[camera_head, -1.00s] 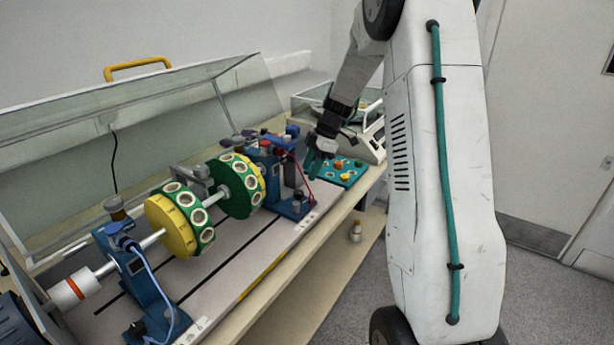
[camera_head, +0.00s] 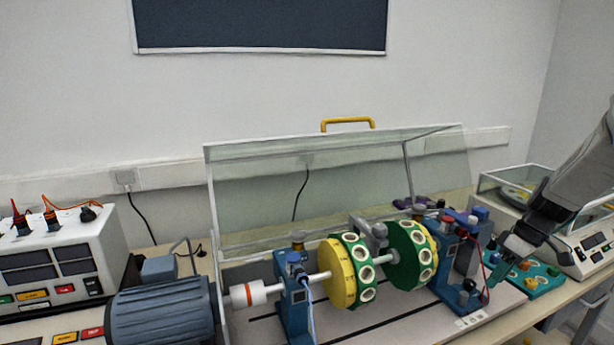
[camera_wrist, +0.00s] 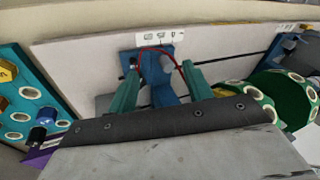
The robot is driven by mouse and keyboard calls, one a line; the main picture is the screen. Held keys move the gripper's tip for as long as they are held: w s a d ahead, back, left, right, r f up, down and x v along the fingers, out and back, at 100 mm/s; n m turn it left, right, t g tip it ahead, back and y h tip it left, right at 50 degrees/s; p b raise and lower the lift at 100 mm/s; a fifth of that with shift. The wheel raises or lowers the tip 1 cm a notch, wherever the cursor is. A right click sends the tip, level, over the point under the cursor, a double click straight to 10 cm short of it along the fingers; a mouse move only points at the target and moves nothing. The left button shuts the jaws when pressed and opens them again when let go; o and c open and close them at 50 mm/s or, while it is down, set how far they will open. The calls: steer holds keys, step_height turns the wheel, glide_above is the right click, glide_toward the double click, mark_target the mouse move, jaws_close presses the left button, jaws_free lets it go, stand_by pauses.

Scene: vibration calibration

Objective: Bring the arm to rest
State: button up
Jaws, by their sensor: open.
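My gripper (camera_head: 503,265) is at the right end of the bench in the head view, beside the right blue bearing stand and above the teal tray. In the wrist view its two teal fingers (camera_wrist: 158,85) are spread apart with nothing held between them. The blue bearing stand (camera_wrist: 160,70) with a red wire lies beyond the fingers. My arm (camera_head: 575,180) reaches down to it from the right edge of the head view. I cannot tell whether the fingers touch anything.
The rotor rig has a yellow disc (camera_head: 338,275) and a green disc (camera_head: 405,258) under a raised clear cover (camera_head: 260,190). A teal tray (camera_head: 545,282) of small parts and a scale (camera_head: 590,250) stand at right. A motor (camera_head: 165,312) and control box (camera_head: 60,260) stand at left.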

steer(key=s+a+r+m+h, duration=0.1)
steer(key=s+a+r, duration=0.3)
steer(key=s, duration=0.5)
steer(key=s+a+r+m+t+h, duration=0.1)
steer(key=s+a+r+m, duration=0.2)
steer(key=s+a, duration=0.6)
steer(key=s+a+r+m+h, duration=0.2)
steer(key=s+a+r, duration=0.4)
steer(key=s, duration=0.5)
steer(key=shift+a+r+m, duration=0.2)
steer(key=shift+r+m, duration=0.2)
steer(key=shift+r, duration=0.25)
